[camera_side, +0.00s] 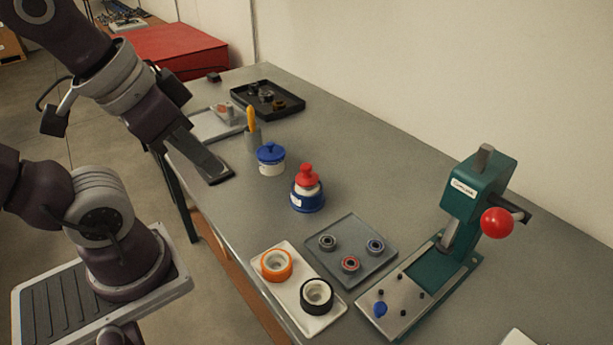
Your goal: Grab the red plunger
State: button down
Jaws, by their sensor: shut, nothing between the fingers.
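The red plunger (308,176) has a knobbed top and stands upright on a white and blue round base (307,201), near the middle of the table. A similar blue plunger (270,153) on a white cup (271,168) stands behind it to the left. My gripper (220,178) points down and to the right at the table's left side, left of both plungers. Its fingers are together and hold nothing. It is apart from the red plunger. I cannot tell its exact height above the table.
A green press (474,200) with a red ball handle (497,223) stands at the right. A grey tray (358,228) and a white tray (289,299) hold rings in front. A cup with an orange-handled tool (251,119) and a black tray (288,92) are behind.

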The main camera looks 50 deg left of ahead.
jog(key=c, duration=0.7)
grip_release()
jog(key=w+f+n+g+h, duration=0.3)
jog(key=w+n+g, duration=0.1)
jog(key=w+n, duration=0.2)
jog(key=n+t+h, duration=0.4)
jog(key=n+h, duration=0.5)
jog(key=n, duration=0.8)
send_near(307, 172)
jog(key=x, duration=0.6)
jog(key=a+f+x, duration=0.1)
jog(key=x, duration=0.3)
jog(key=shift+w, duration=0.4)
